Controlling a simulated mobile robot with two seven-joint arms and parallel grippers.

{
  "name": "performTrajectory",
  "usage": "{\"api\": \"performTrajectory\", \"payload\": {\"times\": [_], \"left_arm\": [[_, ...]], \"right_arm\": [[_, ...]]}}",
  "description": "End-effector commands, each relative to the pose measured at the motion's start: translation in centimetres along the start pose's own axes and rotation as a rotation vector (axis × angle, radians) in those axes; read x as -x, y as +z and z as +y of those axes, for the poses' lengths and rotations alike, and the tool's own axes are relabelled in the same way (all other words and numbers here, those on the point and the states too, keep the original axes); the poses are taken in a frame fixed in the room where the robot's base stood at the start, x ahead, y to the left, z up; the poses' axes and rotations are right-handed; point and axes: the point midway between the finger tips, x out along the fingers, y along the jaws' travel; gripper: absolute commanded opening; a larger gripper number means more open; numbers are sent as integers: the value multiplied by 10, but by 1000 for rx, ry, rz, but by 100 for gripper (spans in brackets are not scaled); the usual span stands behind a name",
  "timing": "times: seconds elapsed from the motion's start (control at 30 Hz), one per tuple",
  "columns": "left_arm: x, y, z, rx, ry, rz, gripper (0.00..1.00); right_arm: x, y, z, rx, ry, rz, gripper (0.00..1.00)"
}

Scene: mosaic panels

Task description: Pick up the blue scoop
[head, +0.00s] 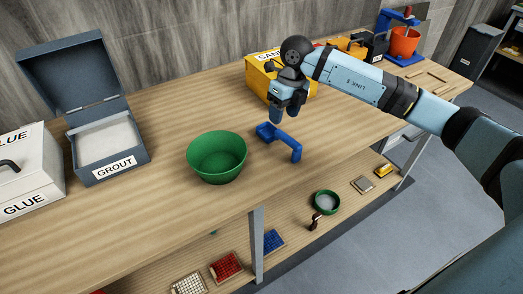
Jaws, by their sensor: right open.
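The blue scoop (284,142) lies on the wooden table, to the right of the green bowl (217,158). Its handle bends down toward the table's front edge. My right gripper (276,118) is just above and behind the scoop, pointing down. It is open, and it appears apart from the scoop. My left gripper is not in view.
A grey grout box (108,150) with its lid raised and a white glue box (30,170) stand at left. A yellow sand box (262,86) is close behind my right gripper. A lower shelf holds colored tile trays (227,267).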

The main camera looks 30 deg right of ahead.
Motion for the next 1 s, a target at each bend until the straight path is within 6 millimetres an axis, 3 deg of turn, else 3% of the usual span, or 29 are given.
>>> {"api": "performTrajectory", "payload": {"times": [0.03, 0.1, 0.2, 0.6, 0.83, 1.0], "left_arm": [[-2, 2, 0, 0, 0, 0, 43], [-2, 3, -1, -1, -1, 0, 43], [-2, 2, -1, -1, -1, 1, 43], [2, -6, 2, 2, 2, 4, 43], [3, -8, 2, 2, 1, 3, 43], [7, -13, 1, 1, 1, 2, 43]], "right_arm": [[9, 1, -16, -21, -63, 2, 55], [18, 1, -28, -41, -119, 7, 55], [17, 0, -36, -54, -152, 14, 55], [-52, 0, -46, -53, -150, 13, 55], [-68, 2, -47, -52, -148, 13, 55], [-92, 9, -49, -52, -147, 13, 55]]}}
